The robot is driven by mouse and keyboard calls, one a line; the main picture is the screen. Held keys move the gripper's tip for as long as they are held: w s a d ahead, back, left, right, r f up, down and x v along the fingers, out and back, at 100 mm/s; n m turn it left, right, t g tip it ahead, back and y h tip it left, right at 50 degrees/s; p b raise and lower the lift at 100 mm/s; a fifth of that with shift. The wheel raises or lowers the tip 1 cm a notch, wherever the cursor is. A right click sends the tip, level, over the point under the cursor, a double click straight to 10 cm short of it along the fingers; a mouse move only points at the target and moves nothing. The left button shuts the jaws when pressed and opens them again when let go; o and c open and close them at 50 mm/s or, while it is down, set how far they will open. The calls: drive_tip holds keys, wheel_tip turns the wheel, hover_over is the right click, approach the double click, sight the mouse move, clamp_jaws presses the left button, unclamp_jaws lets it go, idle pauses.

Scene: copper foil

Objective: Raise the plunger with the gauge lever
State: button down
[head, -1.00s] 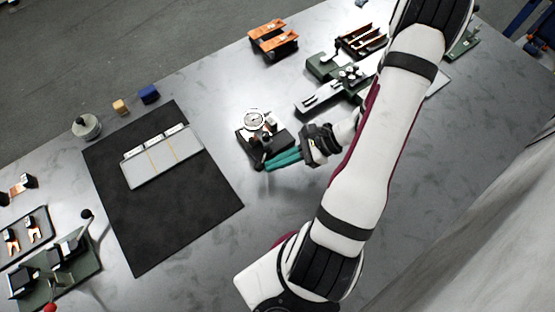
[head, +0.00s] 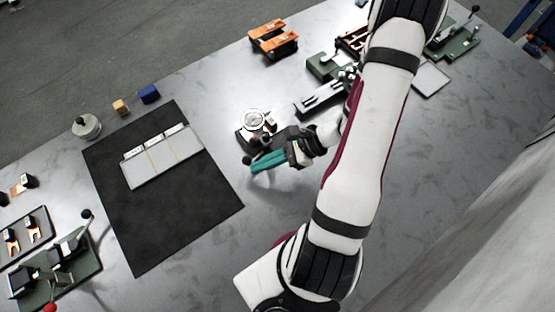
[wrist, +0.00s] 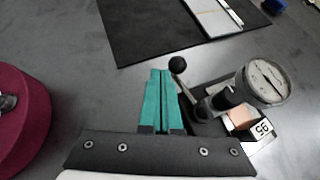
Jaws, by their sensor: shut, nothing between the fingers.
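The gauge (head: 254,119) stands on a small dark base, with its round white dial facing up; it also shows in the wrist view (wrist: 264,82). Its lever, with a black ball knob (wrist: 177,63), points up and out from the gauge's side toward my gripper. The knob also shows in the head view (head: 246,160). My gripper (wrist: 160,75), with teal fingers, is shut and empty beside the lever. In the wrist view the fingertips lie just left of the knob; contact cannot be told. The plunger is hard to make out under the dial.
A dark mat (head: 190,220) with a grey plate (head: 160,160) lies left. The table in front of the gauge is clear.

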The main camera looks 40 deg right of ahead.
drive_tip(key=shift+w+a, duration=0.7)
drive_tip(key=shift+w, duration=0.4)
idle(1.8)
drive_tip(key=s, duration=0.1)
drive_tip(key=s+f, duration=0.1)
drive_tip(key=s+d, duration=0.1)
drive_tip(key=shift+s+d+f, duration=0.1)
drive_tip(key=shift+s+f, duration=0.05)
drive_tip(key=shift+s, duration=0.1)
drive_tip(key=s+d+r, duration=0.2)
drive_tip(key=s+r, duration=0.3)
drive_tip(key=s, duration=0.3)
drive_tip(key=shift+d+r, duration=0.3)
drive_tip(key=shift+r, duration=0.05)
